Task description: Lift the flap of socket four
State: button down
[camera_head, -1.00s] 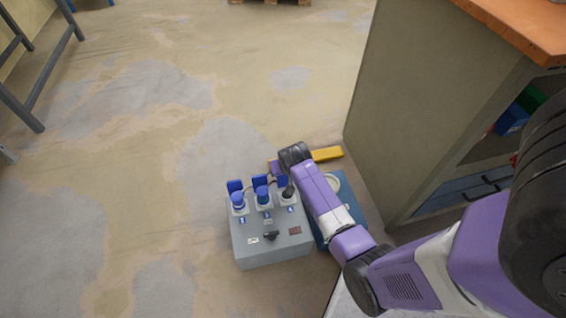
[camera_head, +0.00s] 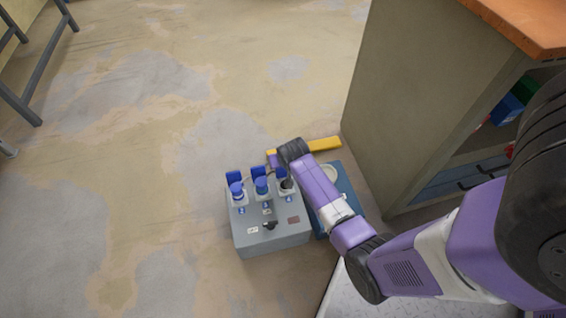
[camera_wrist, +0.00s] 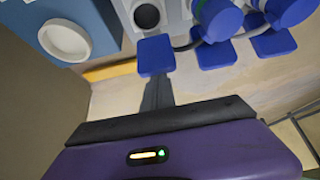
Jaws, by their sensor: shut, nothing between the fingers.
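A grey socket box (camera_head: 272,237) stands on the floor, with a row of three sockets. The left and middle sockets hold blue plugs (camera_head: 237,189), (camera_head: 262,186). The right socket (camera_head: 287,184) has a dark round opening, also seen in the wrist view (camera_wrist: 146,15). Its blue flap (camera_wrist: 155,55) stands raised, away from the opening. My gripper (camera_wrist: 157,84) is shut and empty, its tip right by that flap's outer edge; I cannot tell whether they touch. In the head view my arm partly covers this area.
A blue box (camera_head: 345,190) with a round white socket (camera_wrist: 66,40) stands beside the grey box. A yellow bar (camera_head: 325,145) lies behind. A workbench (camera_head: 400,110) rises at the right.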

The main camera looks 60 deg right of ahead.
jog(key=p+v, duration=0.4)
jog(key=v, duration=0.3)
jog(key=shift+r, duration=0.25)
